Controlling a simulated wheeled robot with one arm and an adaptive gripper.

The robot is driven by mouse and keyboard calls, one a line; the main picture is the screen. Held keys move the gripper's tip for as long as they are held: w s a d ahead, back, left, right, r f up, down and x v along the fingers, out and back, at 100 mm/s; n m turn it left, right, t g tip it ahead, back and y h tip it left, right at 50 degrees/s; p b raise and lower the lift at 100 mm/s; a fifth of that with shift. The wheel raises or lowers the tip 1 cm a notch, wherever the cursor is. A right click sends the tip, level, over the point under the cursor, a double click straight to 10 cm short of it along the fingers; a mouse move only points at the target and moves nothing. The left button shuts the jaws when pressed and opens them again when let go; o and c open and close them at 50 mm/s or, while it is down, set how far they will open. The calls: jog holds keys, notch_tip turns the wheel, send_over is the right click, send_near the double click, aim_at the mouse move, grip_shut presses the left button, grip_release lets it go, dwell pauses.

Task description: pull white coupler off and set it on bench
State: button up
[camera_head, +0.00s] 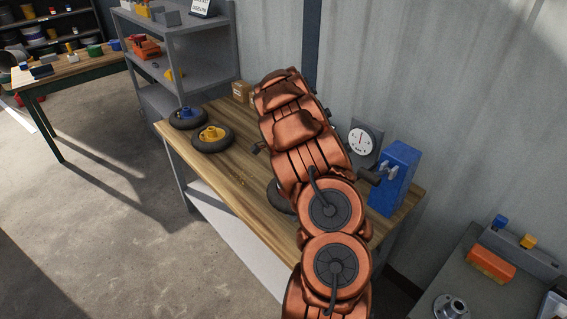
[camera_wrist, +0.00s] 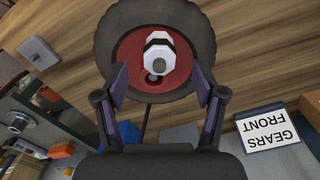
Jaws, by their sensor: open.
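The white coupler (camera_wrist: 158,62) shows in the wrist view as a white, faceted piece with a black band. It sits at the red hub (camera_wrist: 130,66) of a black-tyred wheel (camera_wrist: 112,30) on the wooden bench (camera_wrist: 250,40). My gripper (camera_wrist: 161,78) is open, with one finger on each side of the coupler and a gap to both. I cannot tell how far above the hub the fingertips are. In the head view my arm hides the coupler; only a dark edge of a wheel (camera_head: 278,196) shows beside it.
Wheels with blue (camera_head: 187,115) and yellow (camera_head: 211,134) hubs lie at the bench's left. A dial gauge (camera_head: 361,141) and a blue box-shaped device (camera_head: 397,176) stand at its right. The bench's front left is clear.

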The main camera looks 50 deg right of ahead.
jog(key=shift+f+p, duration=0.65)
jog(key=shift+f, duration=1.65)
jog(key=shift+c, duration=0.2)
grip_shut()
